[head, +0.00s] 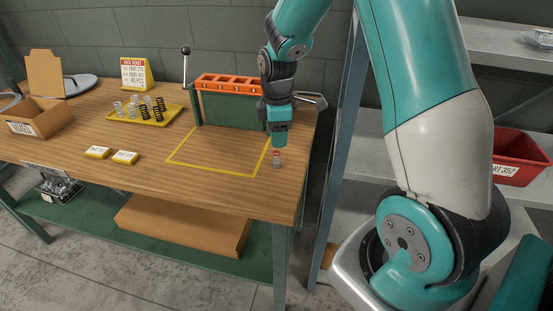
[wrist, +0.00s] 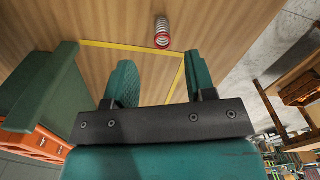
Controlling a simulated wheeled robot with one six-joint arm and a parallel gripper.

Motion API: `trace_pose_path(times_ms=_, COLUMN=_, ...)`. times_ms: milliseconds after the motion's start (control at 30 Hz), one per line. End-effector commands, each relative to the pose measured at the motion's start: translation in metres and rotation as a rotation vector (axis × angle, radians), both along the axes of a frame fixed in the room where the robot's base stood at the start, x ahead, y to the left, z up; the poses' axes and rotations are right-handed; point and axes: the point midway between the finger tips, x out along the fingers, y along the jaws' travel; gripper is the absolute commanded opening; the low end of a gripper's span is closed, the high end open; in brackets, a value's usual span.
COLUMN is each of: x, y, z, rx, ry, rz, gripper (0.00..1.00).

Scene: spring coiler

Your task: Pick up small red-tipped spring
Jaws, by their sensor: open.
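The small red-tipped spring (head: 277,158) stands on the wooden workbench (head: 238,190), near its right end and just outside the yellow taped outline. In the wrist view the spring (wrist: 162,33) shows its red end and pale coils, beyond and between the two teal fingers. My gripper (head: 279,145) is just above the spring in the head view. In the wrist view my gripper (wrist: 160,80) is open, with nothing between its fingers.
A green fixture (head: 228,110) with an orange slotted top stands close left of my gripper. A yellow tray (head: 125,118) with several springs lies further left. The bench's right edge is close to the spring.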

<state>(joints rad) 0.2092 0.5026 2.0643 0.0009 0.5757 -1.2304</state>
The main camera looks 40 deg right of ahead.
Motion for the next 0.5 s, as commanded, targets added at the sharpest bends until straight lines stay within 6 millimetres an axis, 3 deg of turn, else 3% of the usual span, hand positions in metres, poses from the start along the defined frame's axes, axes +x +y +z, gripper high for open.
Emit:
trace_pose_path(times_ms=100, x=0.0, y=0.0, z=-0.02, rx=0.001, ry=0.003, rz=0.0, gripper=0.5)
trace_pose_path(times_ms=367, x=-0.001, y=0.001, z=-0.04, rx=0.001, ry=0.002, rz=0.0, gripper=0.5)
trace_pose_path(times_ms=500, x=-0.002, y=0.004, z=-0.062, rx=0.002, ry=0.005, rz=0.0, gripper=0.5)
